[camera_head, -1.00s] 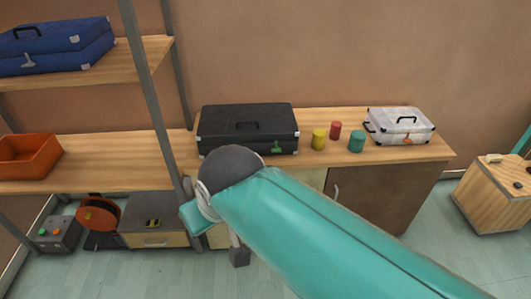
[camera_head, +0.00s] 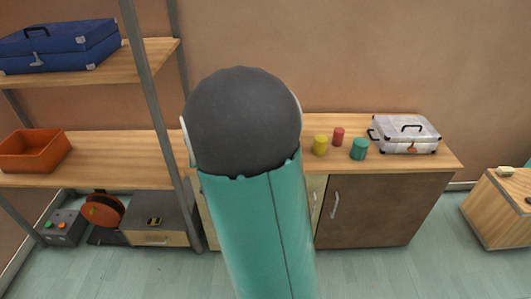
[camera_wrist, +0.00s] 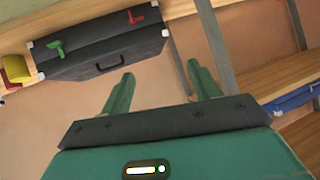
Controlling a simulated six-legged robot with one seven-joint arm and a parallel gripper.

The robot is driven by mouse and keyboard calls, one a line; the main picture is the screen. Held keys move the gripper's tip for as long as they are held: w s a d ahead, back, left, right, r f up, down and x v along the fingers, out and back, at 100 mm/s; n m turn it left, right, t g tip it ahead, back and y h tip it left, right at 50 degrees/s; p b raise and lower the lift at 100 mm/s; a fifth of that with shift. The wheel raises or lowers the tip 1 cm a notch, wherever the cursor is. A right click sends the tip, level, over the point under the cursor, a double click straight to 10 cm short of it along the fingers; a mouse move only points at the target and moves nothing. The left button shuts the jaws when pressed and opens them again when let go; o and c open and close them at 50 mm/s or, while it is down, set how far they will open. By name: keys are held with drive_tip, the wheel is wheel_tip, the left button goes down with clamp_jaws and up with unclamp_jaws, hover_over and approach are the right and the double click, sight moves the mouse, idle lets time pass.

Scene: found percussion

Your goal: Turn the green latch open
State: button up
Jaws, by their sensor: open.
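The green latch (camera_wrist: 56,49) sits on the front of a black case (camera_wrist: 115,50), near one end, in the upper left of the wrist view. A red latch (camera_wrist: 137,15) is toward the other end of the same face, with a black handle between them. My gripper (camera_wrist: 160,69) is open and empty, its two green fingers apart. The green latch lies left of both fingers in that view, with no contact visible. In the head view my arm hides the black case and its latches; the gripper is also hidden there.
A yellow cylinder (camera_head: 320,145), a red cylinder (camera_head: 338,136) and a teal cylinder (camera_head: 359,149) stand on the counter. A white case (camera_head: 405,134) is to their right. A metal shelf post (camera_head: 150,90) rises left of my arm. A blue case (camera_head: 55,47) lies on the upper shelf.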

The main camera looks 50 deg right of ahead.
drive_tip(key=s+d+f+m+h, duration=0.2)
drive_tip(key=d+f+h, duration=0.2)
drive_tip(key=d+f, duration=0.8)
drive_tip(key=s+d+f+t+h, duration=0.2)
drive_tip(key=s+d+f+h, duration=0.2)
drive_tip(key=s+d+f, duration=0.55)
drive_tip(key=x, duration=1.3)
drive_tip(key=shift+w+d+r, duration=0.2)
drive_tip(key=shift+d, duration=0.15)
drive_tip(key=c, duration=1)
